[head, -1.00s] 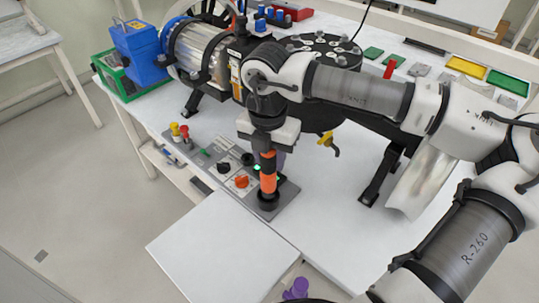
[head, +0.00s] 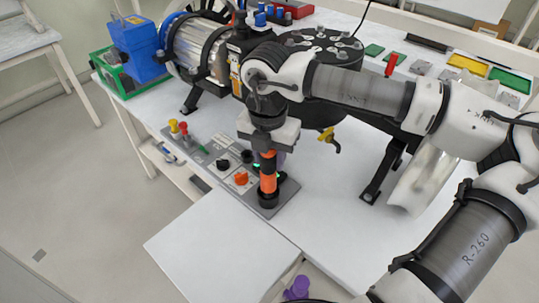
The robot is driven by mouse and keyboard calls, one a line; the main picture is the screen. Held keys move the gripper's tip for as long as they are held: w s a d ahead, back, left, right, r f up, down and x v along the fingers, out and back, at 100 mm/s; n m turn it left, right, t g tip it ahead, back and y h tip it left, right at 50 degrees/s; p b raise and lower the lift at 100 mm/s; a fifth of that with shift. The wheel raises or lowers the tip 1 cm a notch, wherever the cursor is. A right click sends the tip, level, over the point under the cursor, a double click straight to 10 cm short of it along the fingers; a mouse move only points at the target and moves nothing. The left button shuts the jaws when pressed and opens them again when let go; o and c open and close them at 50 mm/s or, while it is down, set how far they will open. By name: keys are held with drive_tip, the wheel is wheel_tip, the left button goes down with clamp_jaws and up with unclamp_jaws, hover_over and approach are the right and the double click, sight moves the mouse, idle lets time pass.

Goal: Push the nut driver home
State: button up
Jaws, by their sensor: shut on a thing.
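The nut driver is most likely the upright orange and black tool (head: 268,183) in the head view. Its black lower end sits at the near end of a grey panel (head: 283,197) on the bench. My gripper (head: 267,150) is directly above it, pointing down, and is shut on the tool's upper part. The tool looks upright. How deep its lower end sits in the panel cannot be told, and the fingertips are partly hidden.
The panel also carries an orange knob (head: 241,178), black knobs and red and yellow buttons (head: 179,128). A chassis rig with a metal cylinder (head: 203,50) and a black drum (head: 322,88) stands behind. A yellow-handled valve (head: 328,137) juts from the drum. The white board (head: 215,245) in front is bare.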

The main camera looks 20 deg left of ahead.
drive_tip(key=shift+f+b, duration=0.35)
drive_tip(key=shift+f, duration=0.05)
idle(0.4)
drive_tip(key=o, duration=1)
drive_tip(key=r, duration=0.9)
drive_tip(key=r+b, duration=0.1)
drive_tip(key=r, duration=0.3)
drive_tip(key=shift+s+a+r, duration=0.1)
drive_tip(key=shift+s+r, duration=0.15)
drive_tip(key=shift+r, duration=0.15)
